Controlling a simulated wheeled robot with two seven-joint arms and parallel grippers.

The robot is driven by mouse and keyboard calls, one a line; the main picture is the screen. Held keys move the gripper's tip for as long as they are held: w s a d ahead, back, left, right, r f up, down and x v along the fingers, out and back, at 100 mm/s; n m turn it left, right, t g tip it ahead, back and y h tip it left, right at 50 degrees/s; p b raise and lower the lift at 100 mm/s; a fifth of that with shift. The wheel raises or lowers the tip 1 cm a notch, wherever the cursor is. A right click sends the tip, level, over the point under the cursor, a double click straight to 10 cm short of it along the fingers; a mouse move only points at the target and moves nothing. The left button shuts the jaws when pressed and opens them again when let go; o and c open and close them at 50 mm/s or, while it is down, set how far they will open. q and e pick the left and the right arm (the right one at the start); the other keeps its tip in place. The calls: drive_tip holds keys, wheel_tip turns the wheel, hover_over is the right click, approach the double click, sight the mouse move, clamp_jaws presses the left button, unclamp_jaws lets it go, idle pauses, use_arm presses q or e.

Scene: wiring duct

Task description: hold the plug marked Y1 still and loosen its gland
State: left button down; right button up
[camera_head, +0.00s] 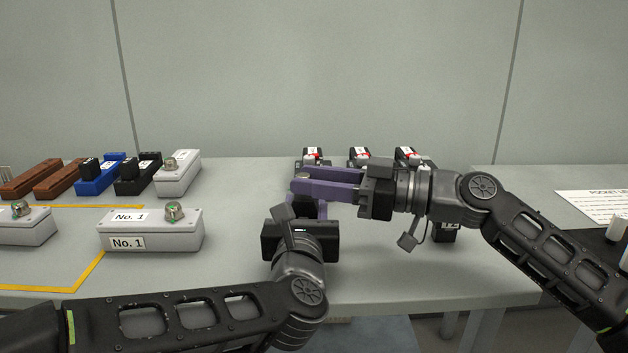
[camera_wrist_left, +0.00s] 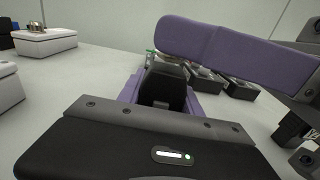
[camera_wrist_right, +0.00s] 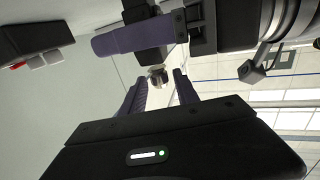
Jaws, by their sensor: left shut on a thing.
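My left gripper (camera_wrist_left: 162,85) is shut on a black plug (camera_wrist_left: 164,88), which stands between its purple fingers in the left wrist view. In the head view this plug is mostly hidden behind the grippers, and I cannot read its mark. My right gripper (camera_head: 298,182) reaches in from the right, level, its purple fingers above the left gripper. In the right wrist view a metallic gland (camera_wrist_right: 157,76) lies between the tips of the right fingers (camera_wrist_right: 160,84), with a gap visible on each side. The right gripper looks open around it.
Several black plugs with red and white marks (camera_head: 358,155) stand behind the grippers. A labelled black block (camera_head: 445,232) stands below the right arm. A grey No. 1 box (camera_head: 150,230) is at left, with blue (camera_head: 97,178) and brown blocks behind.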

drive_tip(key=shift+o, duration=0.7)
drive_tip(key=shift+d, duration=0.15)
drive_tip(key=v, duration=1.1)
drive_tip(key=shift+s+d, duration=0.2)
drive_tip(key=shift+d, duration=0.15)
